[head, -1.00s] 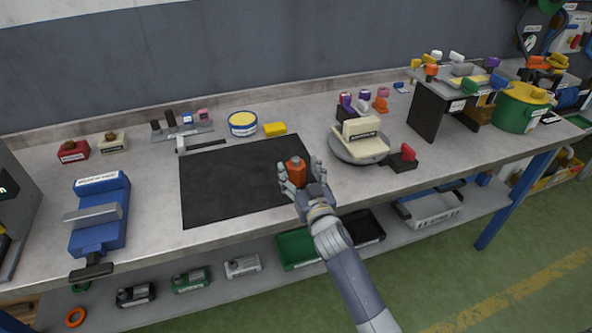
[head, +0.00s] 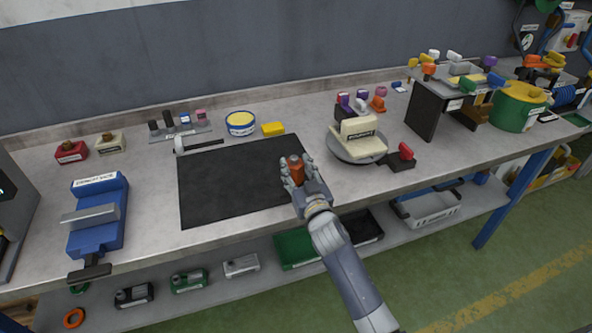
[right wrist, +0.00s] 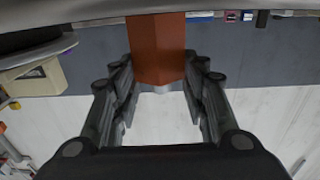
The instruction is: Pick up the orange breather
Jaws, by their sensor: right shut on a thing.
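The orange breather (head: 296,165) is upright between the fingers of my right gripper (head: 297,178), over the right part of the black mat. In the right wrist view the orange breather (right wrist: 158,50) stands between the two fingers (right wrist: 160,72), which are shut on it. My left gripper is not in view.
The black mat (head: 225,190) is otherwise bare. A round grey turntable (head: 341,152) with a cream block (head: 362,140) stands close to the right. A blue vise-like fixture (head: 98,225) is at the left. A yellow block (head: 273,129) and a yellow-topped tin (head: 240,124) stand behind.

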